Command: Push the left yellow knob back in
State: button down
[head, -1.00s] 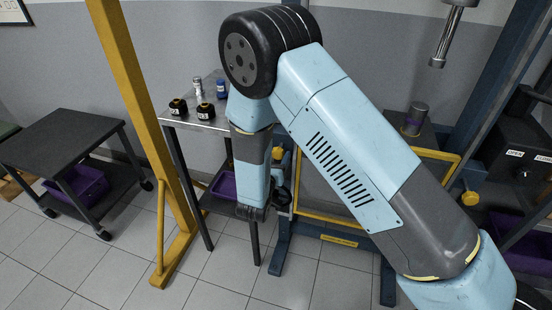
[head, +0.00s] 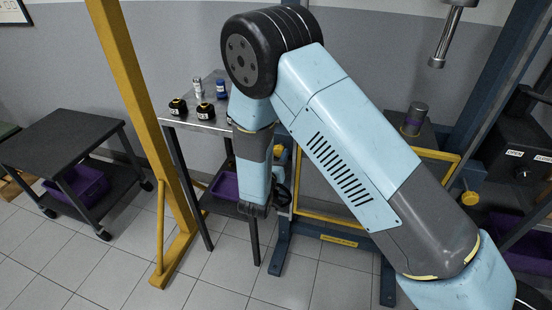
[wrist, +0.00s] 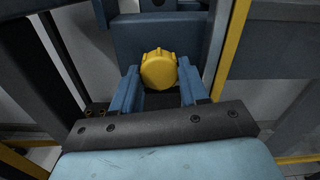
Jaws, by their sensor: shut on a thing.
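The left yellow knob (wrist: 158,69) is at the centre of the wrist view, in front of a blue press frame post. My gripper (wrist: 158,84) has one blue finger on each side of the knob and is shut on it. In the head view a yellow part of the left knob (head: 281,154) shows just right of my forearm, which covers the rest. My fingers are mostly hidden there. How far the knob stands out cannot be told.
The right yellow knob (head: 470,198) is on the frame's right side. A dark cart (head: 62,140) is far left. Floor in front is clear.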

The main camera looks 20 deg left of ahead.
jog(key=shift+w, duration=0.8)
jog(key=c, duration=0.6)
grip_release()
jog(key=shift+o, duration=0.2)
jog(key=s, duration=1.3)
jog(key=shift+s, duration=0.35)
jog(key=shift+f, duration=0.1)
